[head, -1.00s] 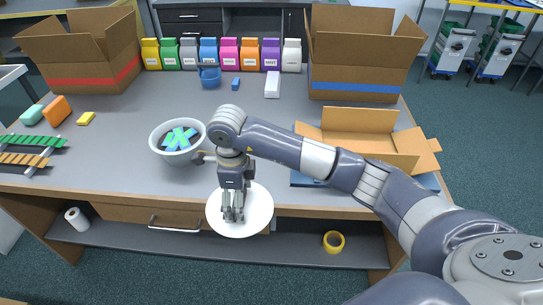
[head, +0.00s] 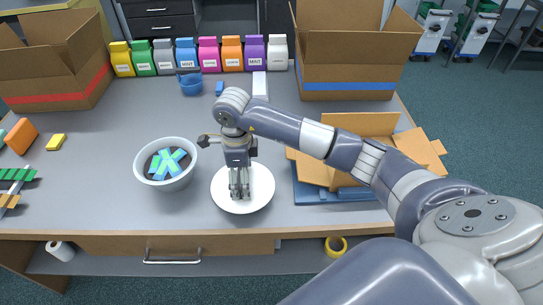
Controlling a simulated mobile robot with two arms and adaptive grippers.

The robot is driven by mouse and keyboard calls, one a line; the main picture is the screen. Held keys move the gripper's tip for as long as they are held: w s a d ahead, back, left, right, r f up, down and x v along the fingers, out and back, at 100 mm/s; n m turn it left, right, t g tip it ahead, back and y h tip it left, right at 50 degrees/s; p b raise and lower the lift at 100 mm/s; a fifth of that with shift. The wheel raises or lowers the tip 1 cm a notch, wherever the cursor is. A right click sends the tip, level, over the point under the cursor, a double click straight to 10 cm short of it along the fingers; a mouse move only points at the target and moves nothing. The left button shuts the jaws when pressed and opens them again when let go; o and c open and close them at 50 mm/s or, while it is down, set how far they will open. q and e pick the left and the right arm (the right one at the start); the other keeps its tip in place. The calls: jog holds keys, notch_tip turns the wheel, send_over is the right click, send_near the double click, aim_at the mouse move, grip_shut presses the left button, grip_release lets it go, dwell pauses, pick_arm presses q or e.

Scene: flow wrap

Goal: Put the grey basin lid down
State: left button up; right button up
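The basin lid (head: 262,189) is a pale round disc over the front middle of the grey table. My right gripper (head: 239,193) points down at its centre with the fingers close together, seemingly around a knob hidden between them. I cannot tell whether the lid touches the tabletop or hangs slightly above it. The basin (head: 183,182) stands uncovered to the left of the lid, apart from it, with blue and green wrapped bars inside. My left gripper is not in view.
An open small carton (head: 360,124) and a blue tray (head: 306,192) lie right of the lid. Coloured bags (head: 208,54) line the back between two large boxes (head: 350,86) (head: 48,88). A yellow block (head: 56,142) is at left. Table between basin and front edge is clear.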

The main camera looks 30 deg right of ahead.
aim_at(258, 174)
jog(key=d, duration=0.3)
jog(key=w+d+p, duration=0.1)
jog(key=d, duration=0.1)
jog(key=shift+f, duration=0.1)
jog(key=shift+d, duration=0.25)
jog(key=d+p, duration=0.2)
jog(key=d, duration=0.3)
jog(key=shift+w+d, duration=0.1)
jog(key=shift+w, duration=0.05)
jog(key=shift+f+p, duration=0.1)
jog(key=shift+p, duration=0.25)
jog(key=shift+d+f, duration=0.1)
jog(key=shift+f, duration=0.05)
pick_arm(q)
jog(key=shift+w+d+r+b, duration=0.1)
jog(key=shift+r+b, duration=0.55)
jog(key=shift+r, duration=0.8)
pick_arm(e)
jog(key=shift+f, duration=0.75)
jog(key=o, duration=0.9)
jog(key=shift+r, duration=0.1)
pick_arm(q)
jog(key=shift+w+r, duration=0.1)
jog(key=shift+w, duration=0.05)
pick_arm(e)
jog(key=shift+o, duration=0.4)
